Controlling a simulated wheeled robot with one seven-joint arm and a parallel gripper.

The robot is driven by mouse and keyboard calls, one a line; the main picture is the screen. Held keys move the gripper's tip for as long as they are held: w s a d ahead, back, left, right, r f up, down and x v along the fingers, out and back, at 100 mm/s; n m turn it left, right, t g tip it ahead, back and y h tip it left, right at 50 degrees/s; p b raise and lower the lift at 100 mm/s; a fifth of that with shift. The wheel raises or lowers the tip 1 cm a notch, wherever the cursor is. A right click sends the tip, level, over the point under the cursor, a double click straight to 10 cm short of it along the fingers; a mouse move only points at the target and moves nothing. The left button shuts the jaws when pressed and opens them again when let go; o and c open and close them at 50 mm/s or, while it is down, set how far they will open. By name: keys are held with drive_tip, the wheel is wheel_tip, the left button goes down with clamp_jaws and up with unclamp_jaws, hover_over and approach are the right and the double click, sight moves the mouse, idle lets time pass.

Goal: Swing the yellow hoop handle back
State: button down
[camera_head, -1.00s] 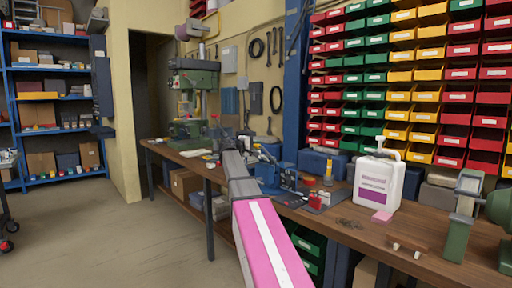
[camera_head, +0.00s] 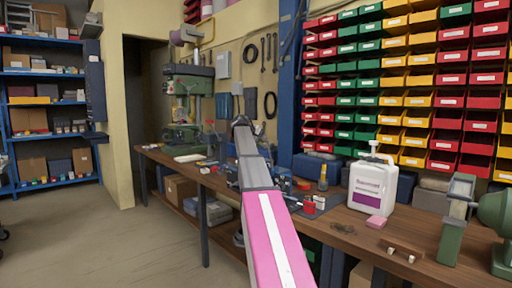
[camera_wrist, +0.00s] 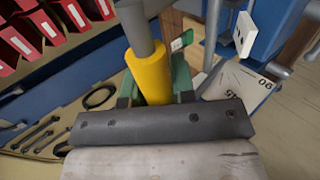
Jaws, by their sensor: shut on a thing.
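In the wrist view, a thick yellow handle (camera_wrist: 148,70) stands between the green fingers of my gripper (camera_wrist: 155,92). My gripper is shut on it. A grey rod continues from the handle's top end. Only a short piece of the handle shows, so its hoop shape cannot be seen.
The workbench (camera_head: 395,232) carries a white jug (camera_head: 372,187), a pink block (camera_head: 376,222) and a green vise (camera_head: 452,225). A green drill press (camera_head: 188,95) stands at the far end. Bins cover the wall. A blue body (camera_wrist: 275,22) is close at right in the wrist view.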

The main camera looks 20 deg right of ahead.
drive_tip(key=w+d+f+y, duration=0.1)
drive_tip(key=d+y, duration=0.1)
drive_tip(key=d, duration=0.2)
drive_tip(key=w+d+f+g+y, duration=0.1)
drive_tip(key=w+d+y, duration=0.1)
drive_tip(key=d, duration=0.3)
drive_tip(key=shift+w+d+f, duration=0.15)
drive_tip(key=shift+d+f, duration=0.15)
drive_tip(key=shift+f, duration=0.15)
idle(0.3)
drive_tip(key=c, duration=0.9)
unclamp_jaws()
drive_tip(key=shift+a, duration=0.1)
drive_tip(key=shift+c, duration=0.2)
drive_tip(key=v, duration=1)
drive_tip(key=shift+r, duration=0.45)
drive_tip(key=shift+a, duration=0.15)
